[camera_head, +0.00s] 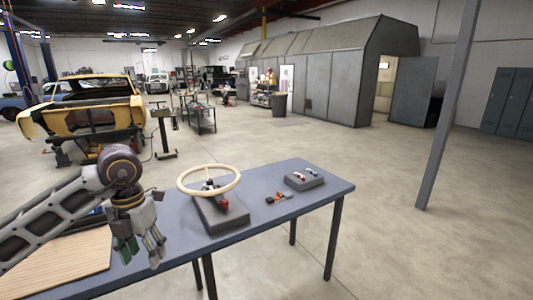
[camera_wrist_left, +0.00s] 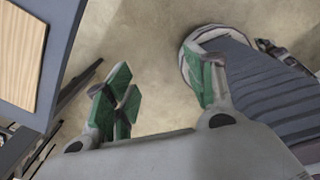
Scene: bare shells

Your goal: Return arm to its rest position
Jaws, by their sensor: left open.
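My left arm comes in from the left in the head view, and its gripper (camera_head: 139,250) hangs pointing down over the near left part of the table. The left gripper is open and empty. In the left wrist view its green-padded fingers (camera_wrist_left: 165,95) stand apart, with bare floor between them. The blue-grey table edge (camera_wrist_left: 62,60) lies to the left of the fingers there. My right gripper is in neither view.
The table (camera_head: 262,229) carries a cream steering wheel (camera_head: 209,168) on a dark base, a small grey block (camera_head: 305,181) with small parts, an orange-and-dark piece (camera_head: 279,198) and a wooden board (camera_head: 70,265). A grey post (camera_head: 447,110) stands right. The floor beyond is open.

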